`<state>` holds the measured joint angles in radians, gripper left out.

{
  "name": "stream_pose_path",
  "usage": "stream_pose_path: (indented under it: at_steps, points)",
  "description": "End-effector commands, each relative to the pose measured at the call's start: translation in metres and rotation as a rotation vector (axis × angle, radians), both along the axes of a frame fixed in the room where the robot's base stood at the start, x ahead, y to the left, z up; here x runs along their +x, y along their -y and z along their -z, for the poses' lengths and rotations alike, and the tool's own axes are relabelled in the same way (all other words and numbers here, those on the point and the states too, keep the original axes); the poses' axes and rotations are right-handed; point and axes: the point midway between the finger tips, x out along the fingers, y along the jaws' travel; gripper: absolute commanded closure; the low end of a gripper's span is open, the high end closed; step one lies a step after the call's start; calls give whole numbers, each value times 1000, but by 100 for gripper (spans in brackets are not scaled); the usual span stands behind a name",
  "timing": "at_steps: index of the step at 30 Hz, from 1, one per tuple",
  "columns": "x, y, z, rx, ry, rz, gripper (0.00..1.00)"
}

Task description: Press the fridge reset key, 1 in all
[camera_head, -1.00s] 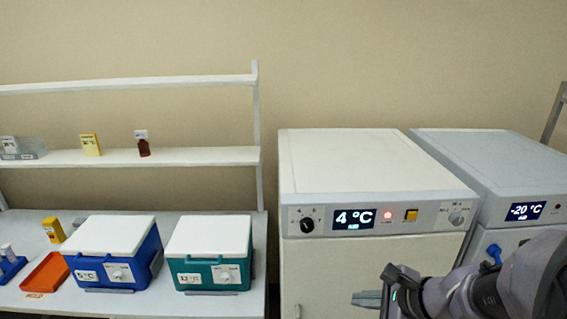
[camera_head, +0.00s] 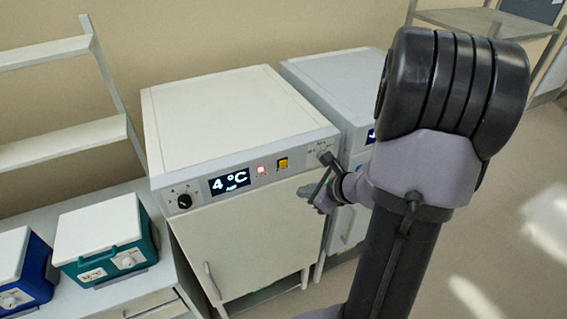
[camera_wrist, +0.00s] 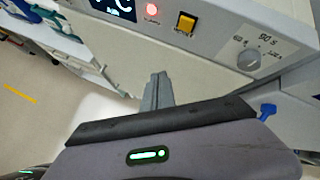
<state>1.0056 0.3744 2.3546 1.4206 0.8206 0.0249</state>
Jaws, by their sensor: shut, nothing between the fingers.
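The white fridge (camera_head: 245,240) shows 4 °C on its display (camera_head: 230,181). Right of the display are a lit red lamp (camera_head: 262,170) and a yellow square key (camera_head: 283,163). The yellow key also shows in the wrist view (camera_wrist: 186,23), near the top, with the red lamp (camera_wrist: 152,9) to its left. My gripper (camera_head: 308,190) is in front of the fridge's upper right front, below and right of the yellow key. In the wrist view my gripper (camera_wrist: 157,78) is shut and empty, its fingertips below the key and apart from it.
A black knob (camera_head: 184,201) sits at the panel's left, a grey dial (camera_wrist: 249,60) at its right. A second cabinet (camera_head: 325,80) stands to the right. A teal cooler box (camera_head: 105,240) and a blue one (camera_head: 25,275) stand on the left bench.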

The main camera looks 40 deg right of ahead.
Motion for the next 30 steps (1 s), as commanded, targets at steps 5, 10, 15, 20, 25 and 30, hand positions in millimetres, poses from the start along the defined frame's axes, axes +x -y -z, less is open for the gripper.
stream_pose_path:
  at_steps: [5, 10, 15, 20, 25, 30]
  points:
    - [22, 4, -2, 1, 0, -4, 100]
    - [47, 11, -3, 0, -1, -3, 100]
    - [68, 16, -1, -2, 0, -3, 100]
    - [79, 18, -1, -1, 1, -2, 100]
    - [82, 19, 0, 0, 1, -2, 100]
    - [82, 19, -1, -1, 1, -2, 100]
